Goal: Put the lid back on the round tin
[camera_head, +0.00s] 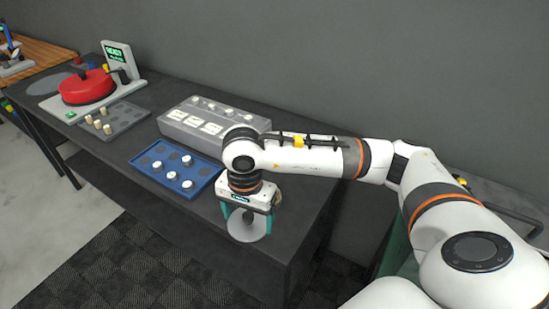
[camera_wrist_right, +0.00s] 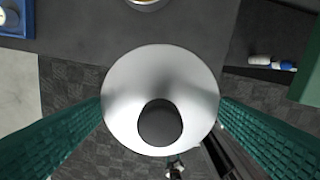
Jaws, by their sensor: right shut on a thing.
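My right gripper (camera_head: 247,219) is shut on a pale grey round lid (camera_head: 246,229), its teal fingers at opposite sides of the rim. In the right wrist view the lid (camera_wrist_right: 158,75) has a dark round knob (camera_wrist_right: 160,124) and lies between the fingers. The lid is held in the air by the table's front edge, partly over the floor. A round thing with a cream rim (camera_wrist_right: 148,3), possibly the tin, is cut off at the top of the wrist view, apart from the lid. In the head view I cannot make out the tin. My left gripper is not in view.
The dark table (camera_head: 205,213) holds a blue tray (camera_head: 149,179) with white pieces, a grey box (camera_head: 203,135), a grey tray (camera_head: 127,124) with pegs, and a device with a red drum (camera_head: 87,91). Bare tabletop lies left of my right gripper.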

